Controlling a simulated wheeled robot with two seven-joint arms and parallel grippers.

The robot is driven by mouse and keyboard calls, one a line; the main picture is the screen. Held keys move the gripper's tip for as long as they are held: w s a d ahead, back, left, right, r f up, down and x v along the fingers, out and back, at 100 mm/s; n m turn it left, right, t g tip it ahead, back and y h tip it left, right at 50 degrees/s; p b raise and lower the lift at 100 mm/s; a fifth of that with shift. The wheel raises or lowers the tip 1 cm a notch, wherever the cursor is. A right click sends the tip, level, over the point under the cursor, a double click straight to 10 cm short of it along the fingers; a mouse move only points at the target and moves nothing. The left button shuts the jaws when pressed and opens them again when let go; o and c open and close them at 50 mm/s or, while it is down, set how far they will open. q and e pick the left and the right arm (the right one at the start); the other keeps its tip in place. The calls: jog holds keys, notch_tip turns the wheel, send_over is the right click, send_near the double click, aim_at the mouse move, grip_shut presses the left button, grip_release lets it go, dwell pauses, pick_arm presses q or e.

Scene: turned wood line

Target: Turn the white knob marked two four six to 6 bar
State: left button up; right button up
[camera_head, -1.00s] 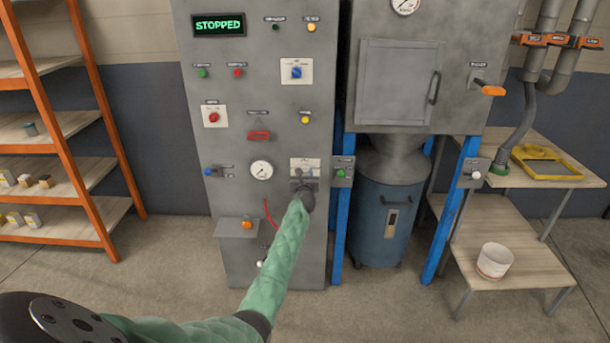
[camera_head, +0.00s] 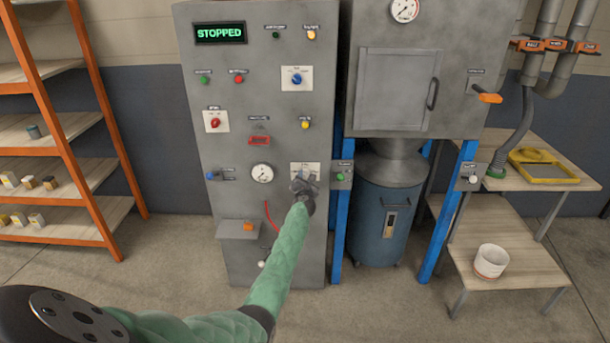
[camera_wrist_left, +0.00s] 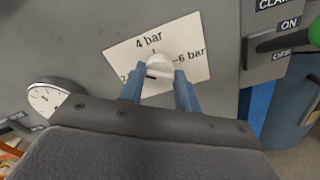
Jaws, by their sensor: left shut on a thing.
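The white knob (camera_wrist_left: 160,68) sits on a white label plate (camera_wrist_left: 122,58) in the left wrist view. The plate reads "4 bar" at the top and "6 bar" at the right; the 2 at the left is partly hidden by a finger. My left gripper (camera_wrist_left: 159,80) has its two blue fingers on either side of the knob, shut on it. I cannot tell clearly which mark the knob points to. In the head view my left gripper (camera_head: 304,186) is at the plate (camera_head: 301,167) on the grey cabinet and hides the knob. My right gripper is not in view.
A round gauge (camera_head: 262,173) is left of the plate; it also shows in the left wrist view (camera_wrist_left: 48,97). A green knob (camera_head: 341,177) is close on the right. A red hose (camera_head: 270,215) hangs below. The cabinet display (camera_head: 219,33) reads STOPPED.

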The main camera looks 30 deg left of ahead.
pick_arm(q)
jog(key=m+p, duration=0.3)
jog(key=m, duration=0.5)
jog(key=shift+d+p, duration=0.1)
jog(key=shift+p, duration=0.25)
jog(key=m+p, duration=0.2)
jog(key=m, duration=0.3)
jog(key=shift+m, duration=0.4)
jog(key=m+p, duration=0.1)
jog(key=m, duration=0.2)
jog(key=shift+m, duration=0.3)
jog(key=m+p, duration=0.1)
jog(key=m, duration=0.3)
jog(key=shift+f, duration=0.1)
jog(key=m, duration=0.7)
jog(key=shift+f+m, duration=0.1)
jog(key=shift+m, duration=0.2)
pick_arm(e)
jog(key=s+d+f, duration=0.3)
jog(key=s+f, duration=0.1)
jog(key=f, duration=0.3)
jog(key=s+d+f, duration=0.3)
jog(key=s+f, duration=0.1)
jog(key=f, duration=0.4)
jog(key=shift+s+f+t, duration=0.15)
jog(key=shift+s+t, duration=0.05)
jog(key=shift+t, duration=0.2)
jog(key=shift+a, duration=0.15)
pick_arm(q)
jog(key=o, duration=1)
